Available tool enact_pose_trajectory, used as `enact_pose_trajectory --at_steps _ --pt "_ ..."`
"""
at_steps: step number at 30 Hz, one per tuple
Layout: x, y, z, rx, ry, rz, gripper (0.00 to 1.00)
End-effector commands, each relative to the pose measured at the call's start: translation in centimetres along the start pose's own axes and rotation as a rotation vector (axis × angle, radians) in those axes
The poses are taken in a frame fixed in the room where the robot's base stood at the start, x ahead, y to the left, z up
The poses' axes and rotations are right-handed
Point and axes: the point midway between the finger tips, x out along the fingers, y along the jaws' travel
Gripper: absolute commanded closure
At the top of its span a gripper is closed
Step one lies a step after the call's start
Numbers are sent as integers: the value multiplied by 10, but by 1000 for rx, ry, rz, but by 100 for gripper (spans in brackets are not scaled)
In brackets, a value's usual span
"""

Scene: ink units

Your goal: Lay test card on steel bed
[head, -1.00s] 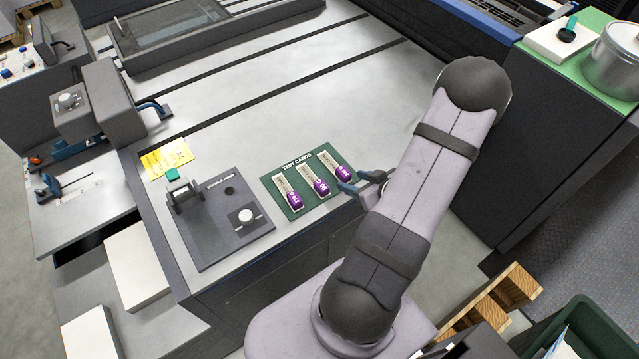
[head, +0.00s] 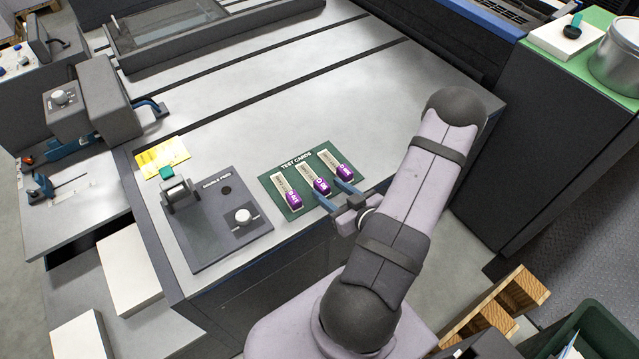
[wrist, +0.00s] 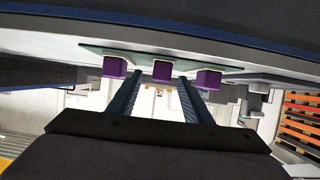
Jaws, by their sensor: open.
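Three test cards lie side by side in a green holder marked TEST CARDS (head: 287,172): a left card (head: 292,199), a middle card (head: 321,186) and a right card (head: 345,172). Each is pale with a purple block at its near end. My gripper (head: 334,194) is open and empty at the holder's near edge, its blue fingers pointing at the cards. In the wrist view the middle card's purple block (wrist: 162,71) shows between the fingertips, apart from both. The steel bed (head: 270,110) is the wide grey surface behind, crossed by dark slots.
A dark double-feed unit (head: 215,225) with a knob stands left of the holder. A yellow note (head: 162,155) lies behind it. A glass-topped frame (head: 170,35) sits at the bed's far left. The middle of the bed is clear.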

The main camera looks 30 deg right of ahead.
Motion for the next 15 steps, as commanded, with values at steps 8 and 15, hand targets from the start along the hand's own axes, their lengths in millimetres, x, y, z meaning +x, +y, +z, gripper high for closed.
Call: enact_pose_trajectory --at_steps 8,15 --pt "7 -1 -2 -1 -1 -2 55" --pt "31 -4 -7 -1 0 -5 55"
